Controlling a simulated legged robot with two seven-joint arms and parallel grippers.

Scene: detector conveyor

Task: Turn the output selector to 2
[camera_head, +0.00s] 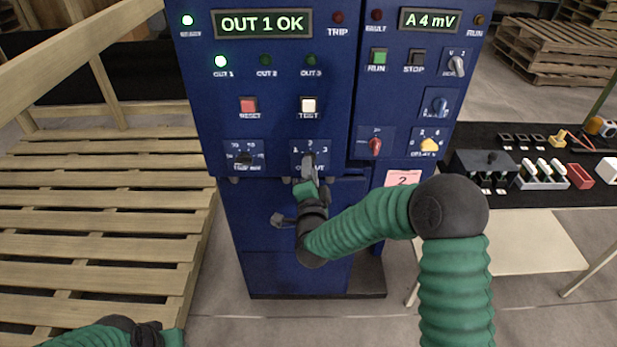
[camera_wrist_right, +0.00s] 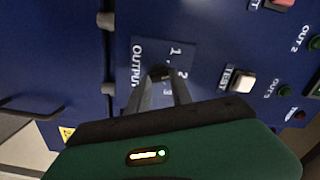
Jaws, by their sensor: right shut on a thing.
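The output selector (camera_head: 311,155) is a small dark knob on the lower part of the blue panel, with 1, 2 and 3 printed around it. The display (camera_head: 261,23) reads OUT 1 OK, and the OUT 1 lamp (camera_head: 221,61) is lit. Only part of my left arm shows at the bottom left.
Just above are the white TEST button (camera_head: 309,105) and red RESET button (camera_head: 249,106). Another knob (camera_head: 243,158) sits left, a red switch (camera_head: 375,146) right. A black-topped table (camera_head: 520,200) with small parts stands right, a wooden pallet (camera_head: 90,240) left.

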